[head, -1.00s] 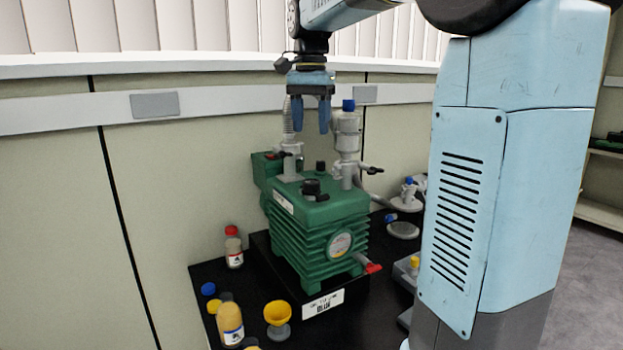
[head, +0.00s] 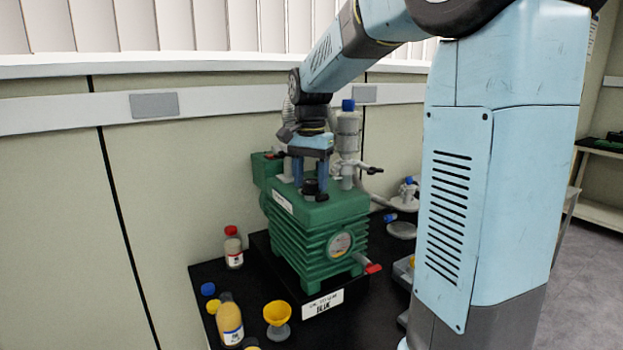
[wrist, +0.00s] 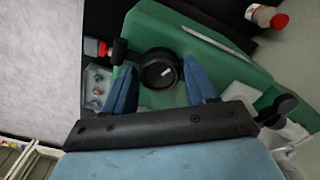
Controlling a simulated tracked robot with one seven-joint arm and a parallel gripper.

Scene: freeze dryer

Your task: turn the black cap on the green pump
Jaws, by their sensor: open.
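The green pump (head: 318,225) stands on a black base on the bench. Its black cap (head: 311,188) sits on top of the pump. My gripper (head: 311,184) points down over the pump, open and empty. In the wrist view my gripper (wrist: 160,68) has its two blue fingers on either side of the cap, with a small gap on each side. I cannot tell exactly how far down the fingertips reach along the cap.
A grey cylinder with a blue top (head: 348,130) and a black side handle (head: 372,170) rise behind the pump. A red-tipped valve (head: 372,267) sticks out in front. Bottles (head: 230,318) and a yellow funnel (head: 277,313) stand at the front left.

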